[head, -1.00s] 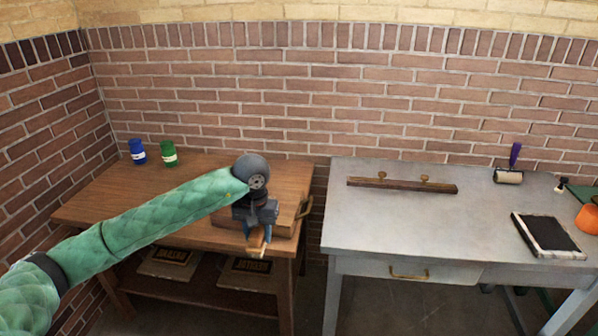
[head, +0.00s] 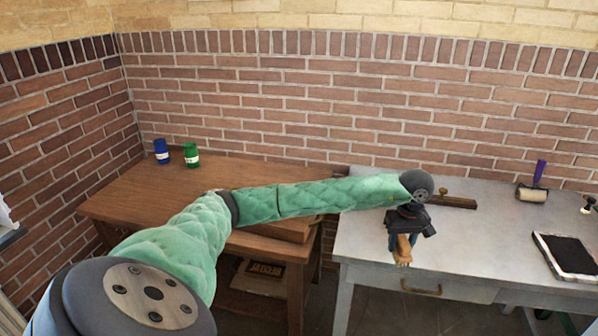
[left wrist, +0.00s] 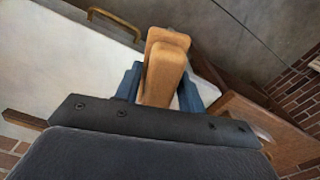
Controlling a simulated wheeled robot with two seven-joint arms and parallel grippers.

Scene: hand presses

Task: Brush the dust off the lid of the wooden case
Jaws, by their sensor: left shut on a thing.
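My left gripper (head: 402,232) is shut on a brush with a light wooden body (head: 402,251). It holds the brush above the front part of the grey metal table, to the right of the case. In the left wrist view the brush (left wrist: 163,72) stands between the blue fingers; its bristles cannot be made out. The wooden case (head: 285,231) lies on the right end of the brown wooden table, partly hidden behind my left arm. Dust on its lid cannot be made out. My right gripper is not in view.
Blue and green tins (head: 191,155) stand at the back of the wooden table (head: 140,200). The metal table (head: 460,250) carries a dark wooden bar (head: 455,202), a roller (head: 531,193) and a black slab (head: 568,253). A gap separates the tables.

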